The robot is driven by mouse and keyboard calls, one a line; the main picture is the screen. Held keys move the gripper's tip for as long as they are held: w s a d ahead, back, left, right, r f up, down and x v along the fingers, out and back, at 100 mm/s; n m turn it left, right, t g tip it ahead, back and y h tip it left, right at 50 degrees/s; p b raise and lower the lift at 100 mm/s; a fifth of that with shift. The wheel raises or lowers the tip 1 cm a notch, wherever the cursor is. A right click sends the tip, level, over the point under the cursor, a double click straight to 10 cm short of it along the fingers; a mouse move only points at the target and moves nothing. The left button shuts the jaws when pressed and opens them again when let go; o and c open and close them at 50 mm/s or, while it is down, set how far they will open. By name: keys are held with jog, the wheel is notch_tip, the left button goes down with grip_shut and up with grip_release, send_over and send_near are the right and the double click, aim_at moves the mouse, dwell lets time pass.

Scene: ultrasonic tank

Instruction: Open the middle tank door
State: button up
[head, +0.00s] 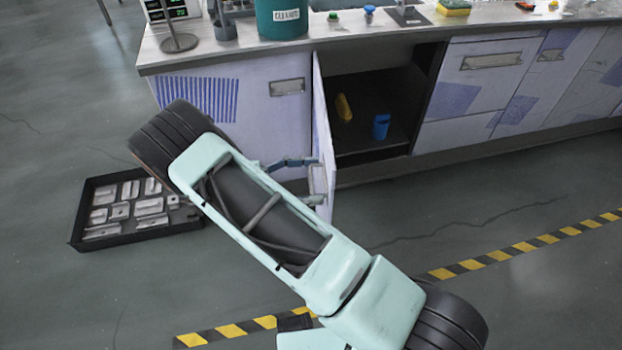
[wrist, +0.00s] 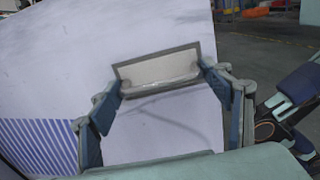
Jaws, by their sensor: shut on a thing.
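The middle tank door (head: 321,130) stands swung wide open in the head view, seen nearly edge-on, at the left side of a dark open compartment (head: 375,95). In the wrist view the pale door panel (wrist: 100,50) fills much of the picture, with a framed recessed handle (wrist: 158,68) on it. My gripper (head: 314,180) is at the door's handle, its two fingers (wrist: 162,80) reaching to either side of the handle and shut on it. The exact finger contact is hard to see.
A yellow object (head: 343,108) and a blue cup (head: 381,127) are inside the compartment. A black tray (head: 78,221) of metal parts lies on the floor at left. The counter (head: 410,35) carries several items. Floor to the right (head: 480,215) is clear.

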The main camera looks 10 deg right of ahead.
jog(key=shift+s+f, duration=0.15)
jog(key=shift+s, duration=0.05)
jog(key=o, duration=1.4)
jog(key=shift+o, duration=0.2)
jog(key=a, duration=1.2)
jog(key=shift+w, duration=0.4)
